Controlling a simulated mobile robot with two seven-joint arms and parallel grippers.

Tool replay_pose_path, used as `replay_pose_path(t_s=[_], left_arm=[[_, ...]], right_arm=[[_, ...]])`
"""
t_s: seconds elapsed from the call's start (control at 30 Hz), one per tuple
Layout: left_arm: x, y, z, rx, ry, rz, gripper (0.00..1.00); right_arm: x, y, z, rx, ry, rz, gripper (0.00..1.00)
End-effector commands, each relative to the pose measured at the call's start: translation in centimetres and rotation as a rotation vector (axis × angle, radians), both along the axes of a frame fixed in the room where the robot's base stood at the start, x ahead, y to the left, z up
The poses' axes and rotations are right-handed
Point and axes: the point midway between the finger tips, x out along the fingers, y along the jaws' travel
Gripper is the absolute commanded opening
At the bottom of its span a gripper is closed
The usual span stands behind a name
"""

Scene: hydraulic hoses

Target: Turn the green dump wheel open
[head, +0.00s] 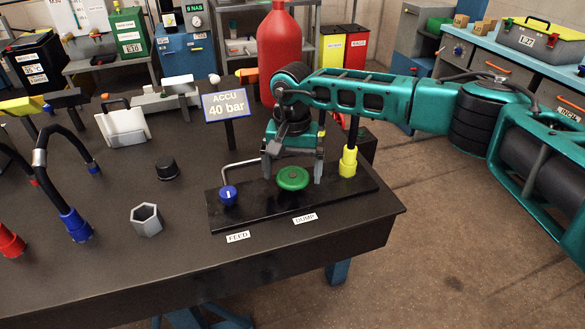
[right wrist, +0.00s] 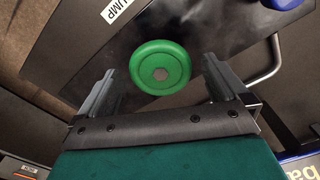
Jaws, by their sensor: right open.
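The green dump wheel (head: 292,178) sits on a black base plate (head: 228,213) near the front right of the table, behind the DUMP label (head: 305,219). My right gripper (head: 292,177) is above and behind the wheel, pointing down, its two fingers apart. In the right wrist view the wheel (right wrist: 160,67) shows beyond and between the open fingertips (right wrist: 158,85), with nothing held. I cannot tell whether a finger touches the wheel. My left gripper is not in view.
A blue feed knob (head: 228,195) with a bent grey pipe is left of the wheel, and a yellow fitting (head: 348,162) is right of it. A sign (head: 227,105) reading ACCU 40 bar and a red cylinder (head: 279,50) stand behind. A hex nut (head: 146,220) lies left.

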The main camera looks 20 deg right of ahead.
Motion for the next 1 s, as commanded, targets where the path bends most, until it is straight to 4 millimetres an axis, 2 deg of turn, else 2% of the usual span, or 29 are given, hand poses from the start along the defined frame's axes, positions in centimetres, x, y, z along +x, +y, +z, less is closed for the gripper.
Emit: replay_pose_path(t_s=[0.3,0.83,1.0], left_arm=[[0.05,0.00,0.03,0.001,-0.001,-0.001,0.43],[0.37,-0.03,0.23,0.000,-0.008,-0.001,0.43],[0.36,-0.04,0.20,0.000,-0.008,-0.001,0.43]], right_arm=[[0.01,0.00,-0.27,0.000,0.000,0.000,1.00],[0.01,0.03,-0.21,0.001,0.000,0.000,0.49],[0.02,0.02,-0.21,0.001,0.000,-0.005,0.47]])
